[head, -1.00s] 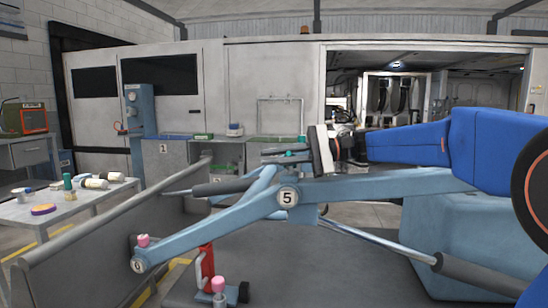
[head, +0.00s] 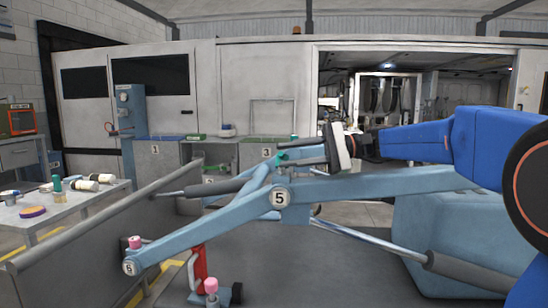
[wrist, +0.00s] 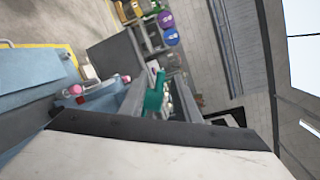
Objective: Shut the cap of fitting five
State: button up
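Fitting five is marked by a round white plate with a 5 (head: 280,197) on the light-blue arm joint, in the middle of the head view. A small teal part (head: 281,158), seemingly its cap, shows above the plate. It also shows in the wrist view (wrist: 153,102), between my grey fingers. I cannot tell whether the cap is raised or seated. My gripper (head: 284,157) comes in from the right, its fingertips close to the teal part. The fingers look parted in the wrist view. Contact with the cap cannot be made out.
Fitting six (head: 130,267) has a pink cap (head: 134,242) at lower left. Another pink cap (head: 211,286) stands by a red post (head: 200,265). A grey rail (head: 105,215) runs along the left. A table (head: 85,205) with several small containers stands behind it.

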jog(key=d, duration=0.7)
jog(key=d+r, duration=0.1)
jog(key=d, duration=0.3)
jog(key=shift+r, duration=0.1)
